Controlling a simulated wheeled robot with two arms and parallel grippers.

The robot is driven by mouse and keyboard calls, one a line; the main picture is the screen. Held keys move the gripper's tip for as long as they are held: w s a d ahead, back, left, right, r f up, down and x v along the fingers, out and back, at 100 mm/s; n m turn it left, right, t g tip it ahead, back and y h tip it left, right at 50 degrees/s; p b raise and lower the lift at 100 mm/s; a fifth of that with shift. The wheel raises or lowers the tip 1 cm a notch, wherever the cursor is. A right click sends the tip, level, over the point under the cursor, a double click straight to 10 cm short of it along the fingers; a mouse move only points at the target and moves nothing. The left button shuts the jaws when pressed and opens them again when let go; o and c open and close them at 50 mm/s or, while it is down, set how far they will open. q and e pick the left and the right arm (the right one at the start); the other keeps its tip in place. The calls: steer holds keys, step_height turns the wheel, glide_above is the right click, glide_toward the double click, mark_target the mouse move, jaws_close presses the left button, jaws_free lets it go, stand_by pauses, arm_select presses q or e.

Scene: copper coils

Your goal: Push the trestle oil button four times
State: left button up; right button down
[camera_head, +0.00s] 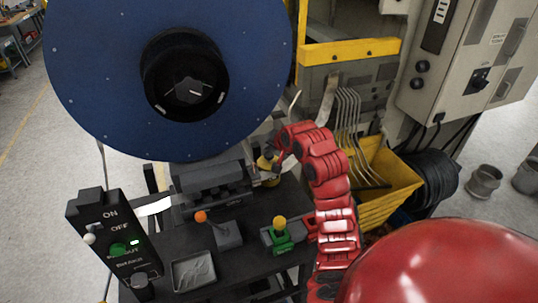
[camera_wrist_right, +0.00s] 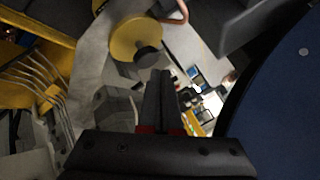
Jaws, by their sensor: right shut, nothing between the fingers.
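A yellow round part with a dark knob, which looks like the trestle oil button (camera_wrist_right: 148,56), shows in the upper middle of the right wrist view. In the head view its yellow body (camera_head: 265,166) stands at the right end of the dark roller block, partly covered by my right gripper. My right gripper (camera_head: 275,162) is shut and empty, right at this yellow part. In the right wrist view its closed dark fingers (camera_wrist_right: 158,88) point up towards the knob. I cannot tell whether they touch it. My left gripper is not in view.
A large blue reel (camera_head: 100,70) stands just above and left of my gripper. A black control box (camera_head: 113,240), an orange-tipped lever (camera_head: 226,234) and a green-and-yellow valve (camera_head: 279,236) are on the dark bench. A yellow bin (camera_head: 395,175) is to the right.

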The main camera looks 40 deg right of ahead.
mark_target(270, 156)
steer(key=shift+f, duration=0.3)
steer(key=shift+f+b, duration=0.5)
steer(key=shift+f, duration=0.45)
stand_by(0.8)
stand_by(0.4)
steer(key=shift+r+p, duration=0.4)
steer(key=shift+r, duration=0.95)
steer(key=shift+r, duration=0.9)
steer(key=shift+r+p, duration=0.55)
steer(key=shift+r, duration=1.1)
